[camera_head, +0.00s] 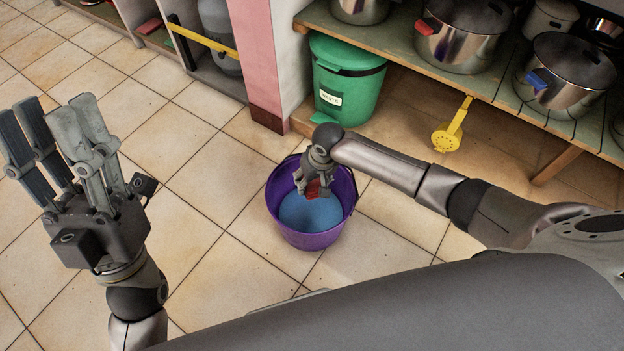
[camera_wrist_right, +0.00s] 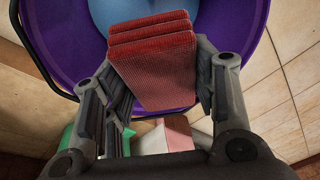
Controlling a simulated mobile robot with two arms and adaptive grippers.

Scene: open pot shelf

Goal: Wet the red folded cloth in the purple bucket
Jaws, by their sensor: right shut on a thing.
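The red folded cloth (camera_head: 315,190) is pinched in my right gripper (camera_head: 313,185), inside the rim of the purple bucket (camera_head: 308,239). Blue water (camera_head: 308,213) shows in the bucket below the cloth. In the right wrist view the layered red cloth (camera_wrist_right: 152,60) lies between the two fingers, its folded end over the blue water (camera_wrist_right: 140,10). I cannot tell whether the cloth touches the water. My left gripper (camera_head: 52,108) is raised over the floor at left, its fingers apart and empty.
A green lidded bin (camera_head: 350,85) stands behind the bucket, beside a pink and white pillar (camera_head: 258,60). A shelf at right bears several steel pots (camera_head: 465,40). The tiled floor around the bucket is clear.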

